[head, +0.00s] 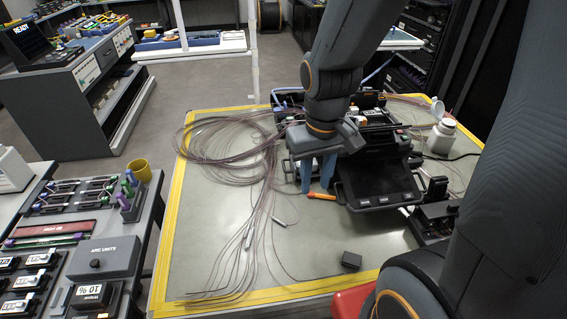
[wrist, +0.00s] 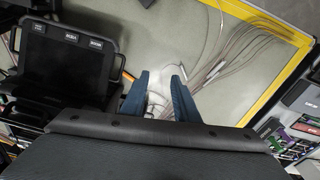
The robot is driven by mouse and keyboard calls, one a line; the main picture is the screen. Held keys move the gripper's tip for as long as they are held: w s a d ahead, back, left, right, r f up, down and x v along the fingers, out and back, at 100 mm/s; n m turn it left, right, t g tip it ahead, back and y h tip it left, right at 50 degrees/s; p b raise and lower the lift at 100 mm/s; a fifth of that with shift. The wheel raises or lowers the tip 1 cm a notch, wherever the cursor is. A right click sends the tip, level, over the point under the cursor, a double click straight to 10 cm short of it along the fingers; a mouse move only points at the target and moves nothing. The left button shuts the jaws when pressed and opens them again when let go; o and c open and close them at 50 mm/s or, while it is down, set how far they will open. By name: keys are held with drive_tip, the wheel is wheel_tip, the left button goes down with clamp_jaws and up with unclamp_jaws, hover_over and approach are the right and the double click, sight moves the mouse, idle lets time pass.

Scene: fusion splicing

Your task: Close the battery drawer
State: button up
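The black fusion splicer (head: 377,178) stands on the work mat with its dark screen tilted toward the front. Its screen also shows at the left in the wrist view (wrist: 62,62). My gripper (head: 317,186) points down just left of the splicer's screen. Its two blue fingers are apart in the wrist view (wrist: 160,80), and no object is clearly held between them. A pale shape lies below and between the fingers, too blurred to name. I cannot make out the battery drawer; my gripper and wrist cover part of the splicer's left side.
An orange-tipped tool (head: 321,196) lies by the fingers. Coiled fibre cables (head: 225,140) spread over the mat's left half. A small black block (head: 351,260) lies near the front. A white bottle (head: 441,136) stands right of the splicer. The mat's front middle is mostly clear.

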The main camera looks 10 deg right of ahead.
drive_tip(key=w+a+n+h, duration=0.1)
drive_tip(key=w+a+n, duration=0.1)
drive_tip(key=w+n, duration=0.1)
drive_tip(key=w+a+f+n+g+h, duration=0.1)
drive_tip(key=w+a+n, duration=0.1)
drive_tip(key=w, duration=0.4)
drive_tip(key=w+a+f+n+g+h+b, duration=0.1)
drive_tip(key=w+a+n, duration=0.1)
drive_tip(key=w+n, duration=0.2)
drive_tip(key=shift+w+a+f, duration=0.1)
drive_tip(key=shift+w+a, duration=0.25)
drive_tip(key=shift+w, duration=0.25)
clamp_jaws()
drive_tip(key=w+a+f+n+h, duration=0.2)
drive_tip(key=w+a+n+h, duration=0.3)
drive_tip(key=w+a+n, duration=0.4)
drive_tip(key=d+f+m+p, duration=0.1)
drive_tip(key=d+f, duration=0.2)
drive_tip(key=d+f+m+p, duration=0.1)
drive_tip(key=d+f, duration=0.3)
drive_tip(key=shift+s+d+f, duration=0.1)
drive_tip(key=shift+f, duration=0.2)
drive_tip(key=shift+s+d+f+p, duration=0.15)
drive_tip(key=shift+d+p, duration=0.65)
drive_tip(key=shift+d, duration=0.35)
drive_tip(key=shift+d+f, duration=0.25)
drive_tip(key=shift+d, duration=0.4)
